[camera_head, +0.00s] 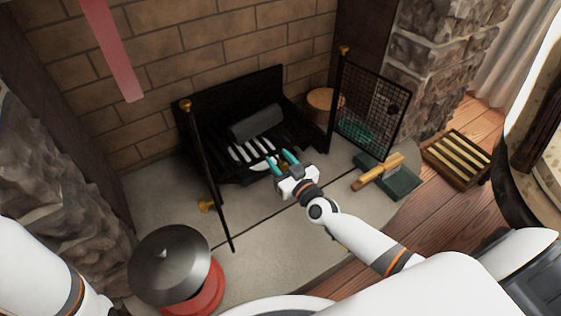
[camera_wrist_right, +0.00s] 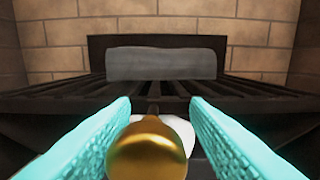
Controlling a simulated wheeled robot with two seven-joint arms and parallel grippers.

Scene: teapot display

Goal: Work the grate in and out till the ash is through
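The black grate (camera_head: 215,128) stands in the brick fireplace and bears a grey log-like block (camera_head: 257,122). Pale ash (camera_head: 250,151) shows between and below the bars. My right gripper (camera_head: 278,163) is at the front of the grate with its teal fingers apart. In the wrist view a brass knob (camera_wrist_right: 147,152) on a dark rod lies between the fingers, with a gap visible on its right side. Contact on the left is unclear. My left gripper is out of view.
A mesh screen panel (camera_head: 372,108) stands right of the grate, and a dark brass-topped post (camera_head: 205,165) stands left. A grey-lidded red pot (camera_head: 170,265) sits front left. A green dustpan with a wooden-handled brush (camera_head: 380,172) and a slatted wooden crate (camera_head: 455,157) lie right.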

